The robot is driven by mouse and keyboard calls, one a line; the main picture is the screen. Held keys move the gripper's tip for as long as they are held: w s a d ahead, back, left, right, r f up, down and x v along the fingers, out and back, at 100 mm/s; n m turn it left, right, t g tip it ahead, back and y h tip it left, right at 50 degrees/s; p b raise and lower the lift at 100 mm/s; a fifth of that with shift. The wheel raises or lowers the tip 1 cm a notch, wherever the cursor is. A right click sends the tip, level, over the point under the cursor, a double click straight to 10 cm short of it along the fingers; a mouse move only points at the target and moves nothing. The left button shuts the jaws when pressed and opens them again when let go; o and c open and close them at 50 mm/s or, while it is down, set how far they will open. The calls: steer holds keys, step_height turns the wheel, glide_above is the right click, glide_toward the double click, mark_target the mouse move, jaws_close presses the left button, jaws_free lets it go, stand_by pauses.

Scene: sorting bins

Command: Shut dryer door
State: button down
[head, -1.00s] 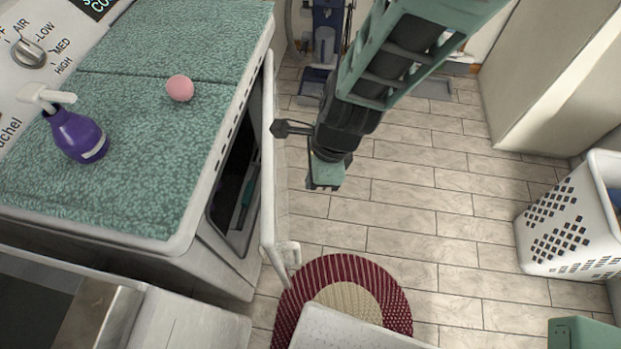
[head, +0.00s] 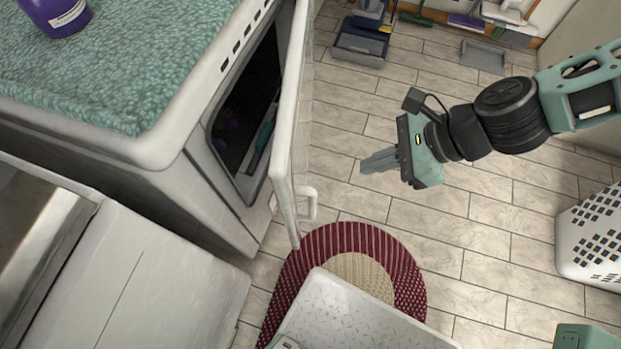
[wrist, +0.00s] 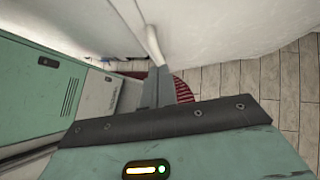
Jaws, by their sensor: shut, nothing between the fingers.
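The white dryer door (head: 290,110) stands open in the head view, swung out from the dryer (head: 185,130). The dark drum opening (head: 245,115) shows behind it, with a few dim items inside. The door's white handle (head: 308,203) is at its lower outer corner. My gripper (head: 366,164) is shut and empty, to the right of the door's outer face and apart from it, pointing left. In the wrist view my shut fingers (wrist: 157,88) point toward a white surface with a raised handle-like bar (wrist: 154,45), likely the door.
A round red and beige rug (head: 400,270) lies below the door. A white laundry basket (head: 595,235) stands at right. A blue-grey bin (head: 360,42) and a grey tray (head: 483,56) are at the back. A purple bottle (head: 60,15) is on the dryer top. Tiled floor is clear around my gripper.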

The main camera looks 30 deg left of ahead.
glide_toward(295, 179)
step_height(295, 179, down, 5)
steer(key=s+a, duration=0.1)
steer(key=a, duration=0.1)
steer(key=shift+s+a+b, duration=0.3)
steer(key=shift+s+a, duration=0.05)
steer(key=shift+a, duration=0.45)
steer(key=shift+s+a, duration=0.2)
steer(key=shift+a, duration=0.15)
steer(key=s+a+m+t, duration=0.2)
steer(key=s+a, duration=0.1)
steer(key=a, duration=0.7)
steer(key=shift+s+y, duration=0.4)
steer(key=shift+w+d, duration=0.1)
